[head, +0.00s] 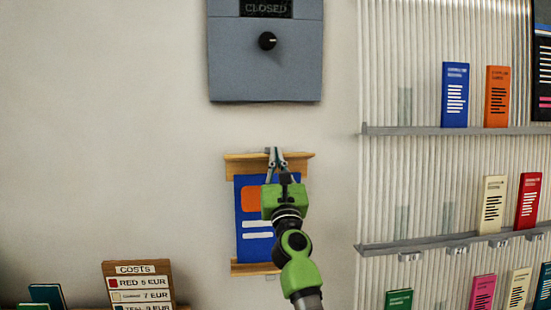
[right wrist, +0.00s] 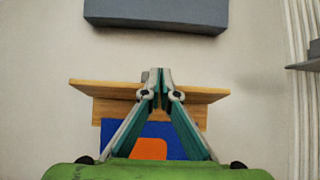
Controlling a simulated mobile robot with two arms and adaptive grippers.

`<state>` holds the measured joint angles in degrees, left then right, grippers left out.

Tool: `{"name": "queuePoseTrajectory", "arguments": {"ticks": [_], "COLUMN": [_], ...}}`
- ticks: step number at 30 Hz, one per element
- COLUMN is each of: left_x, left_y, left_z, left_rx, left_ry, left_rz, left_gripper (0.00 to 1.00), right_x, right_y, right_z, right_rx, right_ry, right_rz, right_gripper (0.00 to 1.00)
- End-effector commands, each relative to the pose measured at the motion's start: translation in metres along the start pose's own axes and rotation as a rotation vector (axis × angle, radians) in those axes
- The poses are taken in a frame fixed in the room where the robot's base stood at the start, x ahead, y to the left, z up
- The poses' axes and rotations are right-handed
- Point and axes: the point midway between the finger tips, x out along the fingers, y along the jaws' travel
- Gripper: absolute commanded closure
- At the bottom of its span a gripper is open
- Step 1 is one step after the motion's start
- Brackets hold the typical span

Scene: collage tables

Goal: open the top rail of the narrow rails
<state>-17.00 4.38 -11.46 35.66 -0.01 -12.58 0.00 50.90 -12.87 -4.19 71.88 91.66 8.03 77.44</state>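The narrow rails are two wooden bars on the wall. The top rail (head: 241,166) and the bottom rail (head: 246,268) have a blue poster (head: 252,243) with an orange patch between them. In the right wrist view the top rail (right wrist: 205,95) runs across behind the fingers. My right gripper (head: 275,152) is at the middle of the top rail, its fingertips together at the rail's upper edge. A small grey piece (right wrist: 145,76) shows just left of the fingertips. I cannot see anything between them, nor whether they touch the rail. My left gripper is not in view.
A grey box (head: 240,70) with a dark knob and a "CLOSED" sign hangs above the rails. Shelves (head: 390,130) with several coloured booklets stand at the right. A costs sign (head: 138,270) is at the lower left. The wall left of the rails is bare.

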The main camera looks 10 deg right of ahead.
Motion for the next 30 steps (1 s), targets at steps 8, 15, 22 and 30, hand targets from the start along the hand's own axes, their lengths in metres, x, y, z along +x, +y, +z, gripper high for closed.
{"name": "queuePoseTrajectory", "arguments": {"ticks": [8,15,22,30], "left_x": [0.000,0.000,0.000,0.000], "left_y": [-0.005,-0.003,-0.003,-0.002], "left_z": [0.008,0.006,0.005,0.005], "left_rx": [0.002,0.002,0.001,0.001], "left_ry": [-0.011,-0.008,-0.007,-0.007], "left_rz": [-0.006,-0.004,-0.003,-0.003], "left_gripper": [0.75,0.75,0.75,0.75], "right_x": [-0.003,-0.022,-0.064,-0.108], "right_y": [-0.003,-0.001,0.000,0.001], "right_z": [-0.004,-0.003,-0.001,0.002], "right_rx": [0.000,0.004,-0.003,-0.001], "right_ry": [0.007,0.005,0.001,0.000], "right_rz": [-0.005,-0.003,0.000,0.000], "right_gripper": [1.00,1.00,1.00,1.00]}}
